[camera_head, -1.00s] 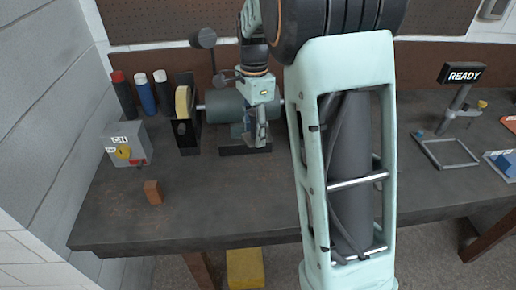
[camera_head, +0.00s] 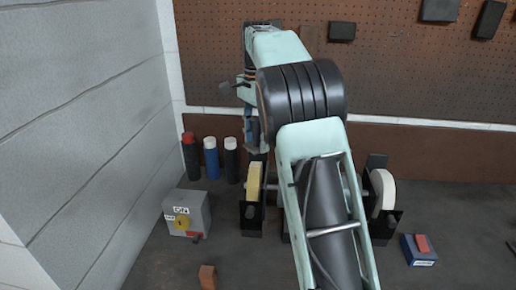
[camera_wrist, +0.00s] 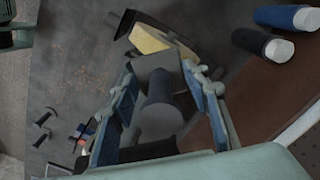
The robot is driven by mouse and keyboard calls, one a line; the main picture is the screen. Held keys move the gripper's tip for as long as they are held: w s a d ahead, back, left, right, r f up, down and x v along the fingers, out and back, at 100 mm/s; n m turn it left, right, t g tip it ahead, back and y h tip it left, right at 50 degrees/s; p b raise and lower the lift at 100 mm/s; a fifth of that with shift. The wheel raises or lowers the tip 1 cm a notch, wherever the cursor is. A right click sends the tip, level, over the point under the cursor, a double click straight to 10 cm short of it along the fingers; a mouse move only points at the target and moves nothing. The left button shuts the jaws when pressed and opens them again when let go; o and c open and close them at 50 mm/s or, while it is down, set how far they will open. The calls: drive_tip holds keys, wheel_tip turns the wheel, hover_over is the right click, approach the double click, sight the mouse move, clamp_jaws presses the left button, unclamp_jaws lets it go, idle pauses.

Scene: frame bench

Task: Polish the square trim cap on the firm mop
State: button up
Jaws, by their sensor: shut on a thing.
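My gripper (camera_wrist: 164,72) has its blue fingers closed in on a grey square-looking piece (camera_wrist: 157,60), which appears to be the trim cap. A dark grey cylinder (camera_wrist: 160,95) shows between the fingers; I cannot tell if it belongs to the piece or to the machine below. In the head view my gripper (camera_head: 256,148) points down, above and behind the yellowish mop (camera_head: 254,182), and what it holds cannot be made out. The yellowish mop also shows past the fingertips in the wrist view (camera_wrist: 150,40). A white mop (camera_head: 383,190) is at the machine's right end. No label shows which is firm.
A switch box (camera_head: 187,214) with a yellow knob and red lever stands left of the machine. A red-capped bottle (camera_head: 191,160), a blue one (camera_head: 211,160) and a dark one (camera_head: 231,162) stand by the wall. A brown block (camera_head: 208,277) lies in front. My arm hides the motor.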

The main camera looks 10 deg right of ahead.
sight(254, 168)
drive_tip(key=shift+w+a+r, duration=0.25)
drive_tip(key=shift+w+a, duration=0.05)
drive_tip(key=shift+w, duration=0.05)
drive_tip(key=shift+s, duration=0.1)
drive_tip(key=shift+f, duration=0.1)
drive_tip(key=shift+f+b, duration=1.85)
drive_tip(key=shift+f, duration=1.45)
drive_tip(key=shift+f, duration=0.6)
drive_tip(key=shift+r, duration=0.15)
drive_tip(key=shift+r+p, duration=0.95)
drive_tip(key=shift+p, duration=0.05)
